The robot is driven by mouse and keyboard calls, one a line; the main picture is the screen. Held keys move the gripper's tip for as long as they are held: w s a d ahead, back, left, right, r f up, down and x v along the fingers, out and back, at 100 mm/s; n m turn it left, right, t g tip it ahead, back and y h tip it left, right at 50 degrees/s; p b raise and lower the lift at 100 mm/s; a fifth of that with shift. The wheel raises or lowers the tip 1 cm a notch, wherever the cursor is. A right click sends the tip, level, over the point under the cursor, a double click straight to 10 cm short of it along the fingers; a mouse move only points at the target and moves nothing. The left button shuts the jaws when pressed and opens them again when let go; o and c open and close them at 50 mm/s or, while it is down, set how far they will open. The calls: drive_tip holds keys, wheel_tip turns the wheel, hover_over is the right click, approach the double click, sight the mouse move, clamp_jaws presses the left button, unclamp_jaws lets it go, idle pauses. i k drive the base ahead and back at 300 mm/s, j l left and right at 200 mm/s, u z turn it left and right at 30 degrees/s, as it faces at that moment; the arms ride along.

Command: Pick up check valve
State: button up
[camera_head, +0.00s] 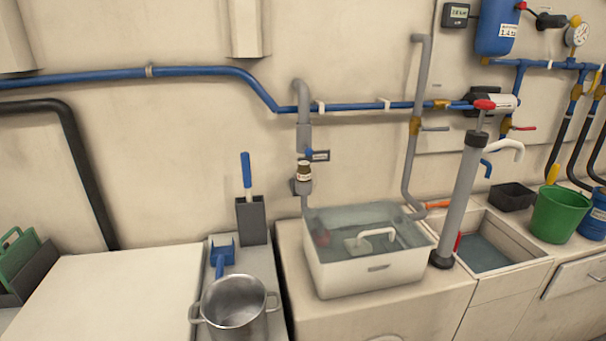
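I cannot tell for sure which thing is the check valve. A small brown and white fitting (304,172) with a label sits upright in line with the grey vertical pipe on the wall, above the white tub. A pale block with a white curved handle (375,234) is in the middle of the tub. My gripper is not in view.
A steel pot (235,302), a blue scoop (221,256) and a grey holder (251,219) with a blue-handled tool stand left of the tub. A tall grey hand pump (461,195), sink (488,250) and green bucket (558,214) are right. The left white top (115,295) is clear.

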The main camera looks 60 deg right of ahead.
sight(304, 172)
drive_tip(key=i+j+z, duration=0.15)
drive_tip(key=z, duration=1)
drive_tip(key=i+j+z, duration=0.15)
drive_tip(key=j+z, duration=0.3)
drive_tip(key=j, duration=0.2)
drive_tip(key=j+z, duration=0.4)
drive_tip(key=j, duration=0.95)
